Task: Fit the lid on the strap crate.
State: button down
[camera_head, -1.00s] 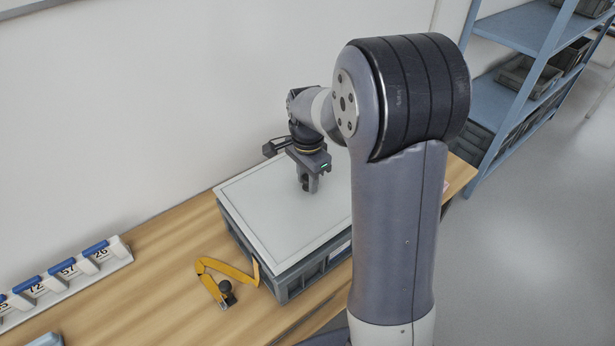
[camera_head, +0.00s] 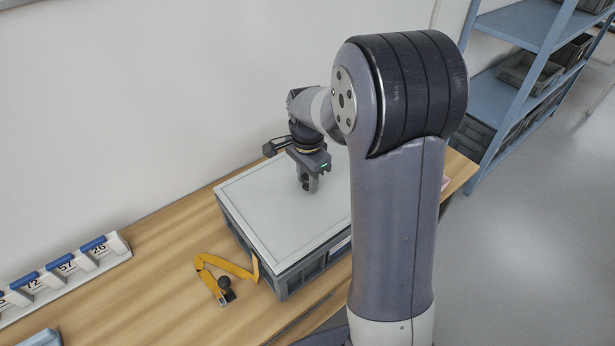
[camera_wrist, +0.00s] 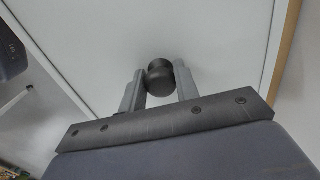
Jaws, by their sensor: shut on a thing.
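The strap crate (camera_head: 290,286) is a grey-blue box on the wooden bench. Its white lid (camera_head: 280,215) lies flat over the top of the crate, its edges close to the rim; whether it is fully seated I cannot tell. My gripper (camera_head: 308,188) is above the middle of the lid, pointing down. In the wrist view my gripper (camera_wrist: 160,85) is shut on the round dark knob (camera_wrist: 160,72) of the lid, one finger on each side. The far right part of the crate is hidden behind my arm.
A yellow strap (camera_head: 228,268) with a dark knob lies on the bench (camera_head: 150,290), just left of the crate. A rack of numbered blue-and-white holders (camera_head: 65,268) stands at the left against the wall. A blue shelf (camera_head: 520,60) with grey bins is at the right.

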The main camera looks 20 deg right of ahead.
aim_at(307, 177)
jog(key=shift+f, duration=0.2)
jog(key=shift+f+b, duration=0.5)
jog(key=c, duration=1)
grip_release()
notch_tip(307, 177, up, 11)
jog(key=shift+f, duration=0.1)
